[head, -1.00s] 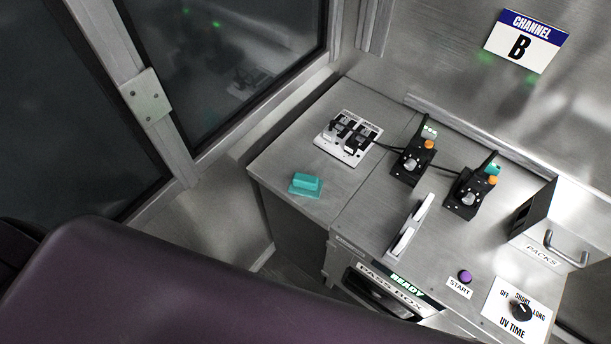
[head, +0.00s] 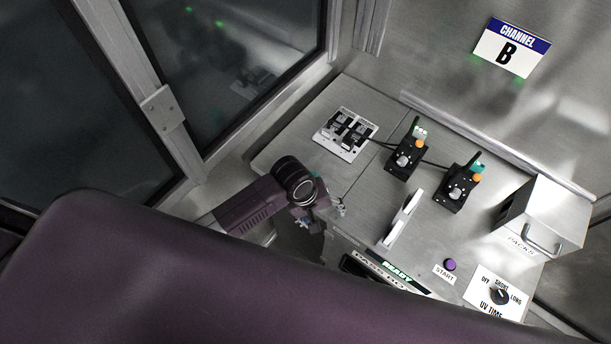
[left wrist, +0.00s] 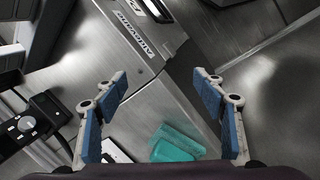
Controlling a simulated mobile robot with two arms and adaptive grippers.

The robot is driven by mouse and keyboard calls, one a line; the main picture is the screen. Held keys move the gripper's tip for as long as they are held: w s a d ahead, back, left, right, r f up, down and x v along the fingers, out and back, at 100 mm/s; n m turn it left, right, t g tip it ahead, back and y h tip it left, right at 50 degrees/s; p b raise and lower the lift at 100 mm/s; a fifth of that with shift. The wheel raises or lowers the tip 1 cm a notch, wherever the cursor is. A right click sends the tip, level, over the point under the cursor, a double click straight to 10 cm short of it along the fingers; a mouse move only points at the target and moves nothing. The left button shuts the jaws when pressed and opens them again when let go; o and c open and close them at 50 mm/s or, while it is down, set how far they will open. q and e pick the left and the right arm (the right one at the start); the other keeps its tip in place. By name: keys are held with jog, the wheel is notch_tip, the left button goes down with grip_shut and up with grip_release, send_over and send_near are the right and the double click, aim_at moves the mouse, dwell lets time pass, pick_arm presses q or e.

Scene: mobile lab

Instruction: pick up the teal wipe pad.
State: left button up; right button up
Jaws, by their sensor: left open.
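The teal wipe pad (left wrist: 178,145) shows in the left wrist view, low in the picture between my left gripper's fingers and apart from them. It lies on the grey metal worktop (head: 362,195). My left gripper (left wrist: 160,78) is open, its blue-padded fingers spread, with nothing held. In the head view my left gripper (head: 322,212) hangs near the worktop's front-left edge, and my wrist covers most or all of the pad. My right gripper is not in view.
A white switch panel (head: 345,134) stands at the back left of the worktop. Two black lever units (head: 405,152) and (head: 458,188), a white handle (head: 400,220) and a packs box (head: 540,215) are to the right. A window frame (head: 165,110) is at the left.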

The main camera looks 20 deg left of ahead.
pick_arm(q)
jog(key=w+r+n, duration=0.1)
jog(key=w+a+r+n, duration=0.1)
jog(key=w+n, duration=0.1)
jog(key=w+r+n+g+y+p, duration=0.1)
jog(key=w+n, duration=0.1)
jog(key=shift+w+a+r, duration=0.1)
jog(key=shift+a+r, duration=0.3)
jog(key=w+a+r+n, duration=0.1)
jog(key=a+n, duration=0.1)
jog(key=w+a+r+n+y, duration=0.1)
jog(key=w+a+n, duration=0.1)
jog(key=w+a+r+n+y+p, duration=0.1)
jog(key=a+r+n, duration=0.1)
jog(key=shift+w+n+g, duration=0.25)
jog(key=shift+n+g, duration=0.15)
jog(key=shift+a+f, duration=0.1)
jog(key=shift+f, duration=1.05)
jog(key=shift+w+f+b, duration=0.1)
jog(key=shift+f+b, duration=0.35)
jog(key=shift+f, duration=0.2)
jog(key=f+b, duration=0.4)
jog(key=b, duration=0.1)
jog(key=shift+w+f+b, duration=0.15)
jog(key=shift+w+b, duration=0.05)
jog(key=shift+b, duration=0.1)
